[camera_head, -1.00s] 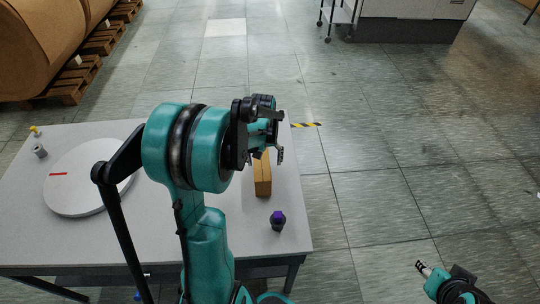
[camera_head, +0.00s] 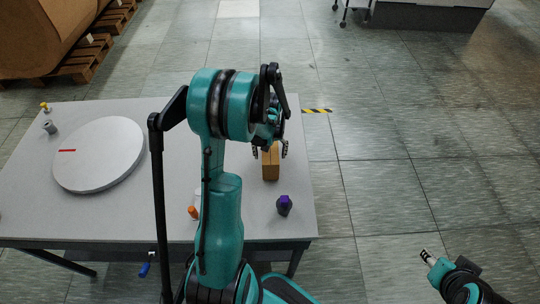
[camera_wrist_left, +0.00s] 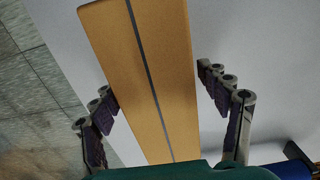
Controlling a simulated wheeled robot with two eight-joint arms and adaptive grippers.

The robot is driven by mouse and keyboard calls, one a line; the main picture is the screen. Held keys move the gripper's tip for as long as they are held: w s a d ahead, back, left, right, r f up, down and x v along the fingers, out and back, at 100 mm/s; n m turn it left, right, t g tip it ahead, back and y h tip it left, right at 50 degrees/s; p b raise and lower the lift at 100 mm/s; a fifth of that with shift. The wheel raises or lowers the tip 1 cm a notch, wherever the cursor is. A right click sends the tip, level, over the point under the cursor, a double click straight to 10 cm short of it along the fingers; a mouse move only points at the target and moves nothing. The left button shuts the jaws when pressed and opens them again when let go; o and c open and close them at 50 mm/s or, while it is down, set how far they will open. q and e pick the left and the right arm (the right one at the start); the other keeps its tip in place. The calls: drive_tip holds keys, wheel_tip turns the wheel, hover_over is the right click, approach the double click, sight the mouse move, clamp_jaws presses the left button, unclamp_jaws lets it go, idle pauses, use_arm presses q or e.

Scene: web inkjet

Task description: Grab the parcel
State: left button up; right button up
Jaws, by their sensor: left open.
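The parcel (camera_head: 271,166) is a brown box standing on the grey-white table near its right edge. In the left wrist view the parcel (camera_wrist_left: 146,60) fills the middle and has a dark strip along its length. My left gripper (camera_head: 270,152) is open, with its fingers on either side of the parcel.
On the table (camera_head: 110,215) are a white disc (camera_head: 115,155) with a red mark, a dark bottle with a purple top (camera_head: 284,204), an orange-capped item (camera_head: 193,212) and a grey cylinder (camera_head: 49,127). A yellow item (camera_head: 45,107) sits at the back left. Open floor lies to the right.

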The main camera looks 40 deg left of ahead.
use_arm(q)
drive_tip(key=c, duration=1.7)
drive_tip(key=shift+r, duration=0.1)
drive_tip(key=shift+c, duration=0.2)
